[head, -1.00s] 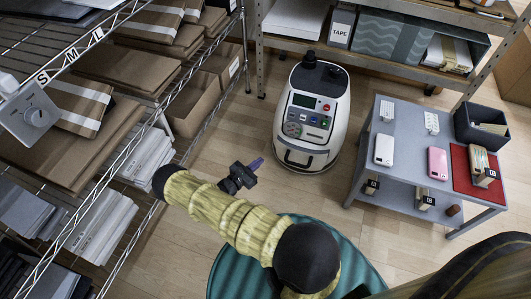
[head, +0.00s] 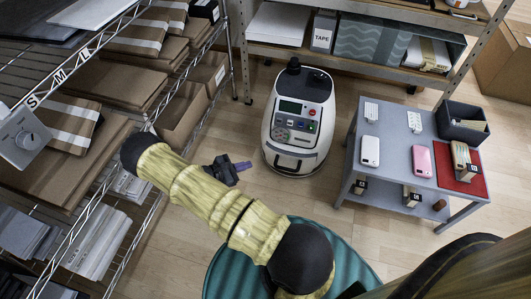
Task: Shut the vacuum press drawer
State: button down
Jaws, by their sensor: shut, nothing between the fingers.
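The vacuum press (head: 298,135) is a white and dark grey rounded machine standing on the floor in the upper middle of the head view. It has a small green screen and several buttons on its sloping front. The drawer (head: 292,162) is low on its near side, with a dark curved handle bar. I cannot tell how far the drawer stands out. My gripper (head: 243,166), dark with purple fingers, is shut and empty. It appears left of the drawer, apart from it in the picture, with its fingers pointing right towards the press.
A wire shelf (head: 125,160) with cartons and envelopes runs along the left. A metal rack (head: 242,60) stands behind the press. A grey table (head: 390,150) with phones, a red mat and a dark bin stands to the right. Wooden floor is clear around the press front.

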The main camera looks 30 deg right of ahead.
jog(key=s+a+r+m+t+y+p, duration=0.1)
jog(key=s+a+r+m+y, duration=0.3)
jog(key=r, duration=0.9)
jog(key=s+a+r+m+t+y+p, duration=0.1)
jog(key=s+a+r+m+y+p, duration=0.3)
jog(key=r, duration=0.9)
jog(key=s+a+r+m+t+y+p, duration=0.1)
jog(key=s+a+r+m+y, duration=0.3)
jog(key=r, duration=0.9)
jog(key=s+m+y+p, duration=0.1)
jog(key=m+y, duration=0.1)
jog(key=m, duration=0.1)
jog(key=shift+s+a+p, duration=0.25)
jog(key=shift+s+p, duration=0.05)
jog(key=shift+p, duration=0.1)
jog(key=shift+d, duration=0.1)
